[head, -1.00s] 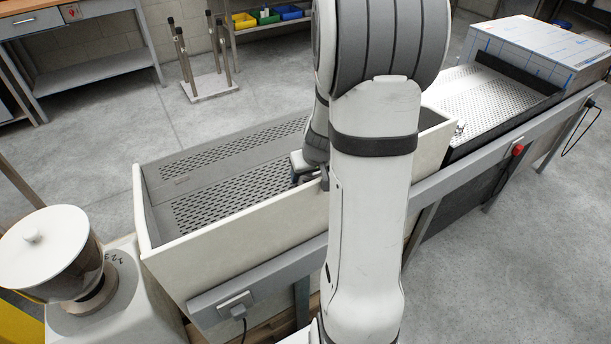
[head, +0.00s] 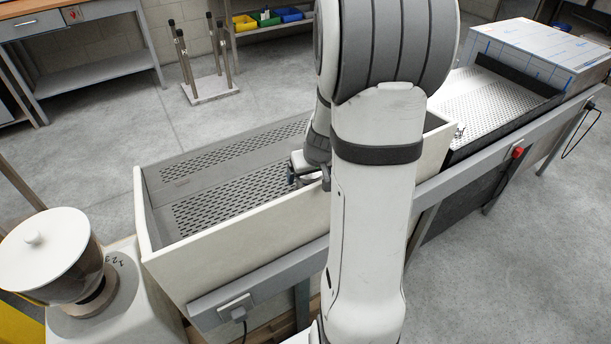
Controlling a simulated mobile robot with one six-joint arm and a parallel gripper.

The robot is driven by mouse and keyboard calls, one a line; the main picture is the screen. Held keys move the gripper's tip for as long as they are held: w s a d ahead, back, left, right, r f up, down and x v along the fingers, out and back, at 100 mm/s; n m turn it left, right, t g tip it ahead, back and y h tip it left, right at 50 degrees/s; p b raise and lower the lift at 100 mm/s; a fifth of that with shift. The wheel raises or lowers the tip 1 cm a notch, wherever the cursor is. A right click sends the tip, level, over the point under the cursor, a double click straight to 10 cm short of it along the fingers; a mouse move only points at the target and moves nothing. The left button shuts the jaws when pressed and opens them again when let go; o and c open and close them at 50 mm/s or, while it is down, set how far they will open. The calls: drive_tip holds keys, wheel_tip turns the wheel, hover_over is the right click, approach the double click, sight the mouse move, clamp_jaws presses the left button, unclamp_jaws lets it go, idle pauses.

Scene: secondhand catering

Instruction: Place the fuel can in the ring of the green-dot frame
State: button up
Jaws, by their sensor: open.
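My gripper (head: 308,178) is low inside the deep, cream-walled trough (head: 240,222), over its perforated metal floor near the right part. It points down, with its two dark fingers apart. A small pale patch shows between the fingers, but I cannot tell whether it is the fuel can. My arm covers the right part of the trough. I cannot make out the fuel can, the green-dot frame or its ring.
A lidded hopper machine (head: 50,250) stands left of the trough. A perforated metal tray (head: 490,100) and a film-wrapped box (head: 540,50) are to the right. A post stand (head: 210,90) is on the floor behind.

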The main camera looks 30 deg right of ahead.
drive_tip(key=d+p+v, duration=0.1)
drive_tip(key=p+v, duration=0.1)
drive_tip(key=v, duration=0.9)
drive_tip(key=shift+n+g+y, duration=0.4)
drive_tip(key=shift+n+g, duration=0.1)
drive_tip(key=shift+n, duration=0.1)
drive_tip(key=s+a+r, duration=0.1)
drive_tip(key=s+a, duration=0.1)
drive_tip(key=a, duration=0.1)
drive_tip(key=s+a, duration=0.1)
drive_tip(key=a, duration=0.3)
drive_tip(key=s+a+r, duration=0.1)
drive_tip(key=s+a, duration=0.1)
drive_tip(key=a, duration=0.2)
drive_tip(key=shift+s+r, duration=0.3)
drive_tip(key=shift+r, duration=0.05)
drive_tip(key=s+a+r+g, duration=0.1)
drive_tip(key=s+a, duration=0.5)
drive_tip(key=s, duration=0.1)
drive_tip(key=shift+s+a+n, duration=0.3)
drive_tip(key=shift+r, duration=0.1)
drive_tip(key=shift+c, duration=0.5)
